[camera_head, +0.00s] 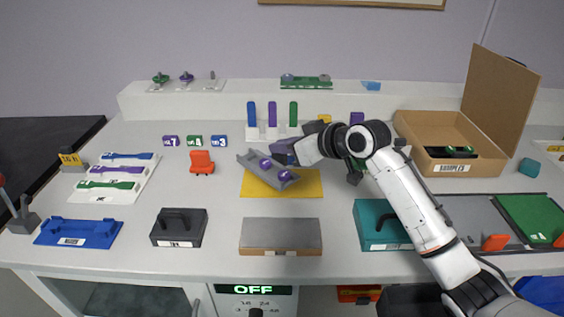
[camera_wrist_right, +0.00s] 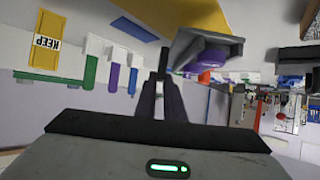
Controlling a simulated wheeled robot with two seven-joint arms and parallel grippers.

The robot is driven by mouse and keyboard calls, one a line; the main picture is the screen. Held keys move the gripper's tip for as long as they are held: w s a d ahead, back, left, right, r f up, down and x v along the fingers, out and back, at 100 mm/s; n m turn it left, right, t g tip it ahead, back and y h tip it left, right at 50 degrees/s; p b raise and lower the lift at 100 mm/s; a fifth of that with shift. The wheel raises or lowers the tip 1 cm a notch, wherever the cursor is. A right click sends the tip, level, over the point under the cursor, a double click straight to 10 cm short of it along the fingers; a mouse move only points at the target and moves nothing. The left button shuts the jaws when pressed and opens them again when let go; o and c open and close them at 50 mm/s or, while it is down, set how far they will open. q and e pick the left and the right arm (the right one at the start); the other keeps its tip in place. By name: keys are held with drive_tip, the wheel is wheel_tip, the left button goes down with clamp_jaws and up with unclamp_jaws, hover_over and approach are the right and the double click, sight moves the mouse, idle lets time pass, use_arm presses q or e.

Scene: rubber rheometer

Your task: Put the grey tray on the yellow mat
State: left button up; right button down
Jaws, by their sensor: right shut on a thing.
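My right gripper (camera_head: 284,150) is shut on the tray's far right end. In the right wrist view the tray (camera_wrist_right: 190,40) shows at the fingertips (camera_wrist_right: 160,68), with a purple piece inside, and part of the yellow mat (camera_wrist_right: 190,12) shows beyond it. The tray hides part of the mat, and I cannot tell whether its lower side touches the mat. My left gripper is not in view.
An orange stand (camera_head: 202,163) is left of the mat. A grey block (camera_head: 281,235) lies in front of it. A rack with upright coloured bars (camera_head: 272,115) stands behind. An open cardboard box (camera_head: 430,127) is at the right. Bare table lies between the mat and the grey block.

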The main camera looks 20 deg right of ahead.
sight(286, 160)
drive_tip(key=shift+f, duration=2.05)
drive_tip(key=c, duration=1.8)
unclamp_jaws()
drive_tip(key=shift+f, duration=0.15)
drive_tip(key=shift+c, duration=0.2)
drive_tip(key=v, duration=1.2)
